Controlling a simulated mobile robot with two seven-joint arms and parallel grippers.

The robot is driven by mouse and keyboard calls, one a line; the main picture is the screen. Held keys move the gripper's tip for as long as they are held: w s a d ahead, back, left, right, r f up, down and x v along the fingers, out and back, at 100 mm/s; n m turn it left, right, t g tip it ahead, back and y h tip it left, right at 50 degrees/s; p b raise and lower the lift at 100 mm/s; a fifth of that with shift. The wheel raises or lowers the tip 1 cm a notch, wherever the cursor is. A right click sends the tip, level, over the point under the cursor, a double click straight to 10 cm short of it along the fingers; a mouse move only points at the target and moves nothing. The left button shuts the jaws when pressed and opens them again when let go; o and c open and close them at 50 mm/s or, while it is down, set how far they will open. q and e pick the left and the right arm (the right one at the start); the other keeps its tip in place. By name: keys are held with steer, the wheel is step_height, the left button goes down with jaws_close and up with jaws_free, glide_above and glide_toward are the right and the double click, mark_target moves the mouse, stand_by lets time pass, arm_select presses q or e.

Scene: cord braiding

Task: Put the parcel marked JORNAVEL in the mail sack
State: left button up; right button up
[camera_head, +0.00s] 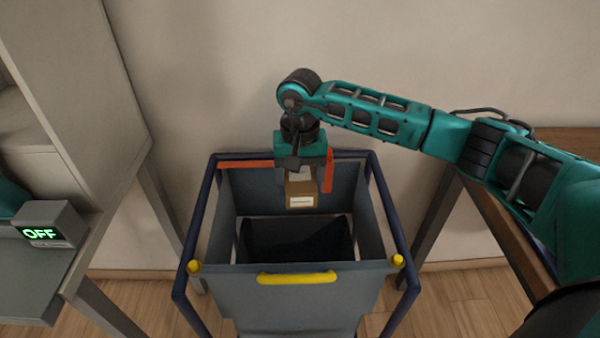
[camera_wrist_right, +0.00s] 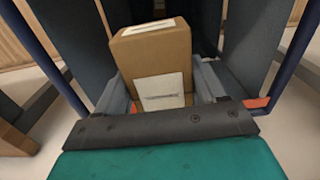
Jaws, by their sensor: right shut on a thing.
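A small brown cardboard parcel (camera_head: 300,190) with white labels hangs over the mail sack in the head view. It also shows in the right wrist view (camera_wrist_right: 155,62), where the print on its label is too small to read. My right gripper (camera_head: 302,172) is shut on the parcel, pointing down. The mail sack (camera_head: 290,293) is a grey-blue open-topped bin on a dark blue tube frame with a yellow handle. The parcel is over the opening, near its back side. The sack's bottom looks dark. My left gripper is not in view.
A grey box with a lit OFF display (camera_head: 45,228) stands on a grey surface at the left. A wooden table (camera_head: 500,215) is at the right, under my right arm. A wall is close behind the sack.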

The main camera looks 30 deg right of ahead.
mark_target(300, 175)
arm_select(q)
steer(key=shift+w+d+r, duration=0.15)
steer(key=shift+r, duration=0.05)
arm_select(e)
steer(key=shift+f, duration=0.1)
steer(key=o, duration=1.1)
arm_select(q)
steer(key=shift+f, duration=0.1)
arm_select(e)
steer(key=shift+o, duration=0.2)
arm_select(q)
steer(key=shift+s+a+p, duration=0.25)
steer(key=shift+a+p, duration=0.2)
steer(key=shift+p, duration=0.15)
arm_select(e)
step_height(300, 175, up, 13)
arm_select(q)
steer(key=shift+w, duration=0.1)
arm_select(e)
steer(key=shift+f, duration=0.1)
